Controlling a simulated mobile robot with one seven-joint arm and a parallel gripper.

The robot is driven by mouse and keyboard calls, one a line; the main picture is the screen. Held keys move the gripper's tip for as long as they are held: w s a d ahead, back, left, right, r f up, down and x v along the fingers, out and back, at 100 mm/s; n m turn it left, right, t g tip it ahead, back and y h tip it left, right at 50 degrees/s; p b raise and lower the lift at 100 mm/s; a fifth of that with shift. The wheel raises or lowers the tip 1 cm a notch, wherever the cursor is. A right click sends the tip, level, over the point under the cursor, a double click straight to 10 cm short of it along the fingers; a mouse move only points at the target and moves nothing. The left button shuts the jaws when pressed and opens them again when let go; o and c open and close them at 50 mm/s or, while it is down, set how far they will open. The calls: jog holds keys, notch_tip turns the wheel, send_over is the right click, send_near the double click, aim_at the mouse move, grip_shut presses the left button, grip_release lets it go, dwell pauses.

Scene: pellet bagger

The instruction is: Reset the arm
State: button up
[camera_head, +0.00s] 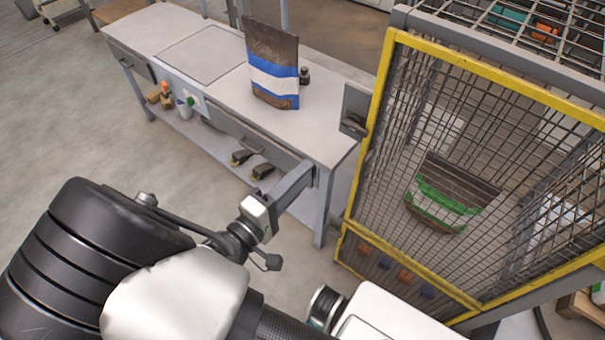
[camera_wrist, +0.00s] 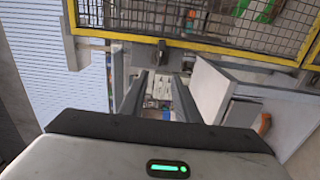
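In the wrist view my gripper (camera_wrist: 158,88) has its two grey fingers apart, with nothing held between them. A dark fitting on the lower rail of the yellow-framed mesh guard (camera_wrist: 200,48) shows above the gap between the fingers; I cannot tell whether they touch it. In the head view my arm crosses the bottom left and centre; the fingers cannot be made out there.
The mesh guard (camera_head: 362,190) stands at the right, with a green-banded bag (camera_head: 450,195) behind it. A grey bench (camera_head: 175,30) holds a blue-and-white-banded bag (camera_head: 273,75) and a small dark object (camera_head: 304,76). Open floor (camera_head: 60,120) lies left of the bench.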

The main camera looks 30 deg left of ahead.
jog(key=w+d+r+m+g+h+p, duration=0.1)
jog(key=w+d+r+m+g+h, duration=0.2)
jog(key=d, duration=0.5)
jog(key=w+d+r+m+g+h+p, duration=0.1)
jog(key=w+d+r+m+g+h, duration=0.15)
jog(key=d+r+g, duration=0.35)
jog(key=w+d+r+m+g+h+p, duration=0.1)
jog(key=w+d+r+m+g+h, duration=0.2)
jog(key=d, duration=0.6)
jog(key=s+d+r+m+y+p, duration=0.1)
jog(key=s+d+r+m+y, duration=0.3)
jog(key=d+r, duration=0.4)
jog(key=s+d+r+m+y+p, duration=0.2)
jog(key=s+d+r+m+y, duration=0.2)
jog(key=d+r+y, duration=0.2)
notch_tip(320, 180, up, 2)
jog(key=shift+s+d+r, duration=0.2)
jog(key=shift+s+d, duration=0.05)
jog(key=shift+d, duration=0.6)
